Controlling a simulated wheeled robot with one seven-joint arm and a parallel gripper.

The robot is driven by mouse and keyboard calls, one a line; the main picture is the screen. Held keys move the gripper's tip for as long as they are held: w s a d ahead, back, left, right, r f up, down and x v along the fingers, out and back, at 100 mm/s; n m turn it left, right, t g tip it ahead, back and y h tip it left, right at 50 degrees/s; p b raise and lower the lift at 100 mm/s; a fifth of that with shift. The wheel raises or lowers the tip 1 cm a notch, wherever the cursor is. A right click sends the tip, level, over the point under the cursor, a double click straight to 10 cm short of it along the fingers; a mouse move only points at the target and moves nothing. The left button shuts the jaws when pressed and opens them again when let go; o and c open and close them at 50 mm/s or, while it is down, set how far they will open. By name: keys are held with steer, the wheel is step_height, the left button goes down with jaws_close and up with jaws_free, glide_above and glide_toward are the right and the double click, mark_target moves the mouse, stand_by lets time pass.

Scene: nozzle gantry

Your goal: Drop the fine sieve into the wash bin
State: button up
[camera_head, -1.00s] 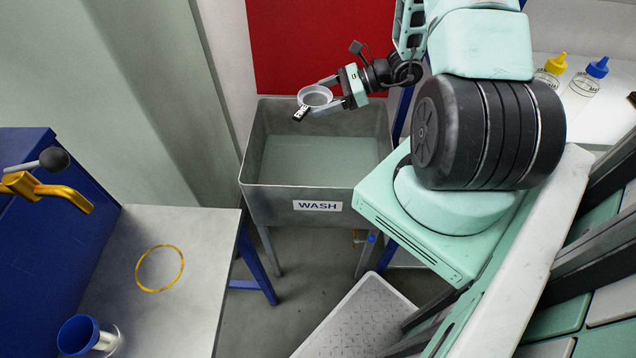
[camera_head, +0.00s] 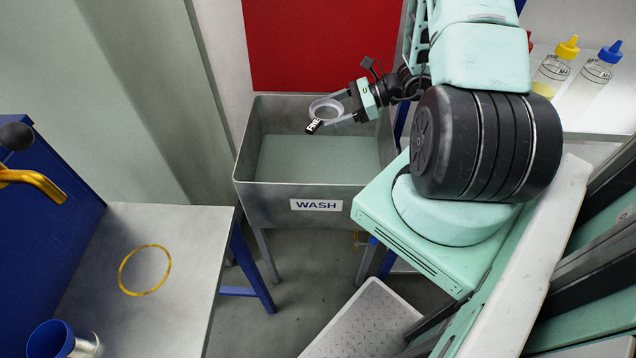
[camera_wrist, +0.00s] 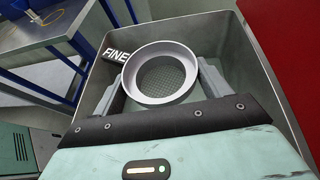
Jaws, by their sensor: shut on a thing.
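The fine sieve is a round grey ring with a mesh floor and a dark tag reading FINE; it shows in the head view (camera_head: 325,108) and in the wrist view (camera_wrist: 133,88). My gripper (camera_head: 333,109) is shut on the sieve, with one finger on each side of its ring; the fingers also show in the wrist view (camera_wrist: 162,84). The wash bin (camera_head: 262,196) is a grey metal tub with a WASH label on its front. The sieve is held over the bin's opening, towards its back half, apart from the walls.
A steel table (camera_head: 190,262) with a yellow ring marking (camera_head: 123,270) stands at the left. A blue cup (camera_head: 50,340) is at its front corner. Yellow-capped (camera_head: 553,70) and blue-capped bottles (camera_head: 592,73) stand on a white shelf at the right. A red panel (camera_head: 310,45) is behind the bin.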

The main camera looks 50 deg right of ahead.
steer(key=o, duration=1)
steer(key=shift+o, duration=0.2)
step_height(320, 180, up, 10)
steer(key=shift+r, duration=0.1)
